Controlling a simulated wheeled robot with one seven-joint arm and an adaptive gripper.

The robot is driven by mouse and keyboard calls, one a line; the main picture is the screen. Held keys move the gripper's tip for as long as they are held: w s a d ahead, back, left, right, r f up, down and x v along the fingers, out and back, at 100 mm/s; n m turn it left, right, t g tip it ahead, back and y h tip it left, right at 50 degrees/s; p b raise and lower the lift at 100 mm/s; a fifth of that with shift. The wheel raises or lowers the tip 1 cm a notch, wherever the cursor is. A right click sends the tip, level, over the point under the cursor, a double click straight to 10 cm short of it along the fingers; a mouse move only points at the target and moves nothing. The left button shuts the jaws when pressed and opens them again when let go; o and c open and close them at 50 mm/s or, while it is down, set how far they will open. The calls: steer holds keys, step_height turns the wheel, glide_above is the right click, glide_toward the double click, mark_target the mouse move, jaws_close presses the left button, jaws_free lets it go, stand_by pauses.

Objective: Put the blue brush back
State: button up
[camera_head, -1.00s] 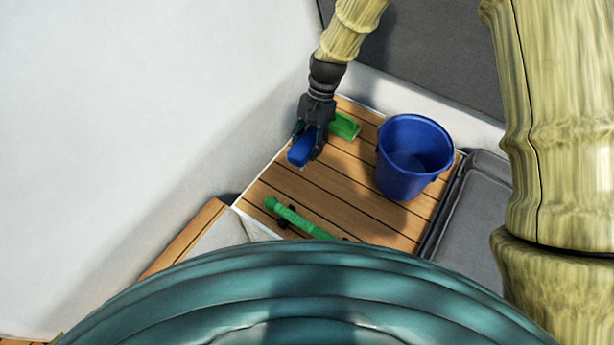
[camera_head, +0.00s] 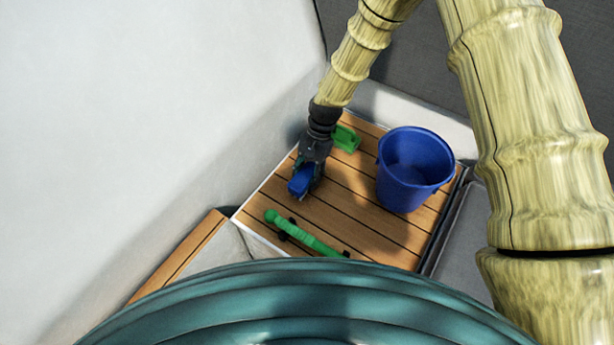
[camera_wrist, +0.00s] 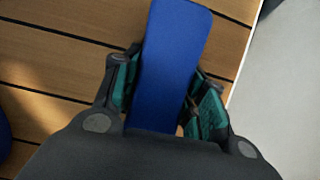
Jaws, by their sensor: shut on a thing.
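The blue brush (camera_head: 301,181) is held in my gripper (camera_head: 308,180) above the wooden deck, near its left edge. In the wrist view the brush (camera_wrist: 172,62) sits between the two teal-padded fingers of my gripper (camera_wrist: 160,95), with its long flat blue side showing. The fingers are shut on its sides. Its underside is hidden in the wrist view; whether it touches the deck is hard to tell.
A blue bucket (camera_head: 408,185) stands on the slatted wooden deck (camera_head: 345,205) to the right. A green object (camera_head: 346,138) lies behind my gripper. A green bar-like handle (camera_head: 305,234) lies in front. A white wall (camera_head: 150,120) rises on the left.

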steer(key=shift+f, duration=0.3)
steer(key=shift+f, duration=0.1)
steer(key=o, duration=1.4)
steer(key=v, duration=1.2)
